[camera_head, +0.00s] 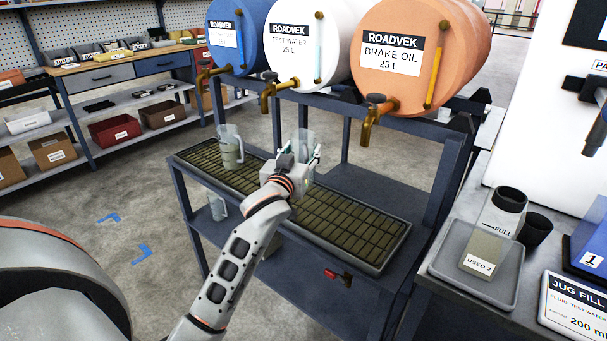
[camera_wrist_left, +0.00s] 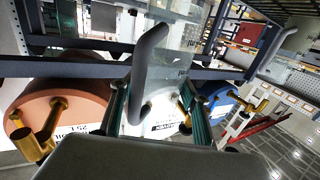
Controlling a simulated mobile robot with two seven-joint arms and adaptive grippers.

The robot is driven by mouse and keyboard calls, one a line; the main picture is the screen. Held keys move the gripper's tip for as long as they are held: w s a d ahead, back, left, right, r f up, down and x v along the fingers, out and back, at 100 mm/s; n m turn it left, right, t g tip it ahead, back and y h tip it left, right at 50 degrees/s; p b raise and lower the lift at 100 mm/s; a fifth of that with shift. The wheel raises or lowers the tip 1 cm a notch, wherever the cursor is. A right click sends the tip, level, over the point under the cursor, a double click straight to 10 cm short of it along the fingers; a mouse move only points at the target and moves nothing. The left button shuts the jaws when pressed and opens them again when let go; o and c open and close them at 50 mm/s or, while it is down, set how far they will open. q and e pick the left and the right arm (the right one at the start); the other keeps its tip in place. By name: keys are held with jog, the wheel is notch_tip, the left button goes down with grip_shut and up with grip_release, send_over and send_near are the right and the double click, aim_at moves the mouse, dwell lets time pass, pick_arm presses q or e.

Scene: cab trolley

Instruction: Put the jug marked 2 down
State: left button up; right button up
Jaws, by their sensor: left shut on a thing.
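My left gripper (camera_head: 300,163) is over the drip tray (camera_head: 372,252), below the taps of the drum rack. It is shut on a clear jug (camera_head: 305,139), which is mostly hidden behind the gripper. In the left wrist view the fingers (camera_wrist_left: 157,108) close around the jug's grey handle (camera_wrist_left: 150,55). I cannot read a number on this jug, nor tell whether its base touches the tray grating. Another clear jug (camera_head: 230,150) stands at the tray's far left end. My right gripper is not in view.
Blue, white and brake oil drums (camera_head: 415,55) with brass taps hang above the tray. A jug (camera_head: 217,206) shows on the shelf below. The tray's right part is bare.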

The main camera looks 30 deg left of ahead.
pick_arm(q)
notch_tip(320, 180, down, 6)
jog(key=shift+r+b, duration=0.1)
jog(key=shift+b, duration=0.8)
jog(key=shift+f, duration=0.2)
jog(key=o, duration=1.1)
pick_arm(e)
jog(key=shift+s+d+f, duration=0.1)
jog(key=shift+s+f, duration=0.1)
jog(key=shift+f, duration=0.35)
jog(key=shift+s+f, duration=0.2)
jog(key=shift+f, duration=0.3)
pick_arm(q)
jog(key=shift+o, duration=0.2)
